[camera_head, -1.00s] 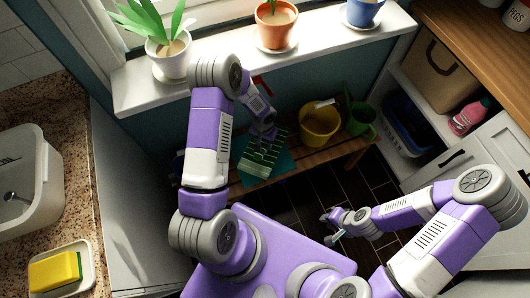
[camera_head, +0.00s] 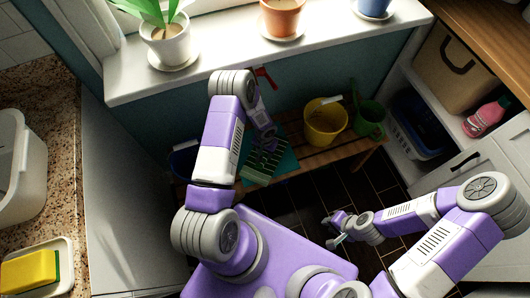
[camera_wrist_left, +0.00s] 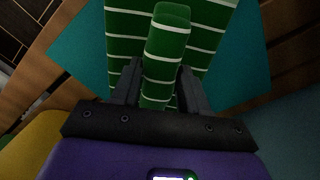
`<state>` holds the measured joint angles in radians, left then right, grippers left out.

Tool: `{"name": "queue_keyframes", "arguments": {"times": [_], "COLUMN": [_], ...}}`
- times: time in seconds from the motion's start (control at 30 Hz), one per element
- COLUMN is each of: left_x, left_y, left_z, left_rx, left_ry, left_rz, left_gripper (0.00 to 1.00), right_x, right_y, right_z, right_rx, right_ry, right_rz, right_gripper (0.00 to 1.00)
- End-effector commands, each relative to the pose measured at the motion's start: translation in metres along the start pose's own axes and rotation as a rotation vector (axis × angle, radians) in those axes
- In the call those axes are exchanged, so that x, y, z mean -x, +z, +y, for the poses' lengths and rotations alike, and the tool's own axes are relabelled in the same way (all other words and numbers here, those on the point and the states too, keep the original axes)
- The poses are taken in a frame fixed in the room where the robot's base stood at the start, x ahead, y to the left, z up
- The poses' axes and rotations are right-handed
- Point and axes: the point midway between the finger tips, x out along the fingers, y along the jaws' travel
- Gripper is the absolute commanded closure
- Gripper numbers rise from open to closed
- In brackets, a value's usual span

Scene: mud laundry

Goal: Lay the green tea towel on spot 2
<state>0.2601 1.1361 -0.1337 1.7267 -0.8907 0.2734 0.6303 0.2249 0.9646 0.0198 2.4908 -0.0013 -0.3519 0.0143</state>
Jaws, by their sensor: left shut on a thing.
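The green tea towel (camera_head: 258,163) with pale stripes lies over a teal mat (camera_head: 287,160) on the wooden bench below the window. In the left wrist view, a fold of the towel (camera_wrist_left: 168,50) stands up between my left gripper's (camera_wrist_left: 157,85) dark fingers, which are shut on it. The rest spreads over the teal mat (camera_wrist_left: 80,55). My left gripper (camera_head: 267,142) comes down over the towel in the head view and partly covers it. My right gripper (camera_head: 334,231) is empty above the dark floor, its fingers apart. No spot number is readable.
A yellow bucket (camera_head: 325,122) and a green watering can (camera_head: 370,119) stand on the bench right of the mat. A blue container (camera_head: 184,160) is at its left. The windowsill (camera_head: 225,53) with potted plants overhangs behind. Shelves stand at the right.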

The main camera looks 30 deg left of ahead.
Motion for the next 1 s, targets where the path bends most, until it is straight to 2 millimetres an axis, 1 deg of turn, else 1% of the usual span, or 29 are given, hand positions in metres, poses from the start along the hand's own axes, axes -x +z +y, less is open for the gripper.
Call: {"name": "queue_keyframes", "arguments": {"times": [0.2, 0.3, 0.33, 0.4, 0.5, 0.73, 0.83, 0.93, 1.0], "left_x": [0.001, -0.002, -0.002, -0.001, -0.001, -0.001, 0.002, 0.015, 0.029], "left_y": [-0.001, -0.001, -0.001, -0.001, -0.001, -0.001, -0.001, -0.002, -0.002], "left_z": [0.0, 0.0, 0.0, 0.0, 0.0, 0.0, 0.0, 0.0, 0.0], "left_rx": [0.0, -0.001, -0.001, -0.001, -0.001, -0.001, 0.0, -0.001, -0.001], "left_ry": [0.0, 0.0, 0.0, 0.0, 0.0, 0.0, 0.0, 0.0, 0.0], "left_rz": [0.002, 0.002, 0.002, 0.002, 0.002, 0.002, 0.003, 0.005, 0.005], "left_gripper": [0.89, 0.89, 0.54, 0.44, 0.31, 0.31, 0.31, 0.31, 0.31], "right_x": [0.001, 0.001, 0.001, 0.001, 0.001, 0.001, 0.001, 0.006, 0.011], "right_y": [0.0, 0.0, 0.0, 0.0, 0.0, 0.0, 0.0, 0.0, 0.0], "right_z": [0.0, 0.0, 0.0, 0.0, 0.0, 0.0, 0.0, -0.002, -0.004], "right_rx": [0.0, 0.0, 0.0, 0.0, 0.0, 0.0, 0.0, 0.0, 0.0], "right_ry": [0.0, 0.0, 0.0, 0.0, 0.0, 0.0, 0.0, 0.0, 0.0], "right_rz": [0.0, 0.0, 0.0, 0.0, 0.0, 0.0, 0.0, 0.0, 0.0], "right_gripper": [0.75, 0.75, 0.75, 0.75, 0.75, 0.75, 0.75, 0.75, 0.75]}}
